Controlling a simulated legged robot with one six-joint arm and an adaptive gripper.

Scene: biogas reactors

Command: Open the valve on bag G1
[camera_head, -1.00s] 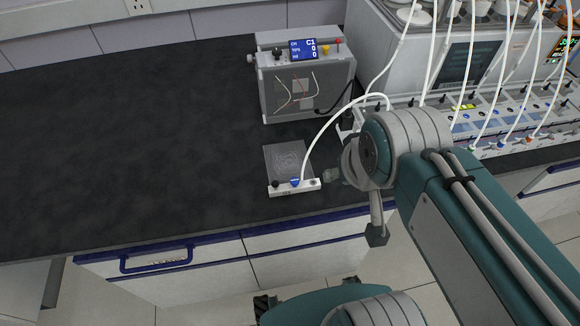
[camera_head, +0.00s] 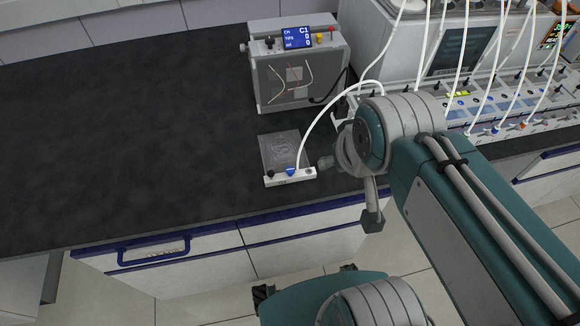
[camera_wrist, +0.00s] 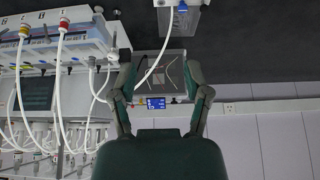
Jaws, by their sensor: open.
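A clear flat bag (camera_head: 281,151) lies on the dark bench near its front edge. Its white front bar (camera_head: 301,176) carries a blue valve (camera_head: 290,172) and a black knob (camera_head: 270,175), with a white tube rising from it. The bar's label is too small to read, and I cannot tell the valve's setting. In the wrist view the blue valve (camera_wrist: 182,7) is at the top edge, beyond my fingertips. My gripper (camera_wrist: 158,66) is open, with nothing seen between its fingers. In the head view my wrist is just right of the bag, and my arm hides much of the gripper.
A grey box with a blue display (camera_head: 297,40) stands behind the bag. A rack of ports with coloured fittings and several white tubes (camera_head: 470,110) stands at the right. The tube from the bag arches towards it. The bench (camera_head: 120,130) is clear on the left.

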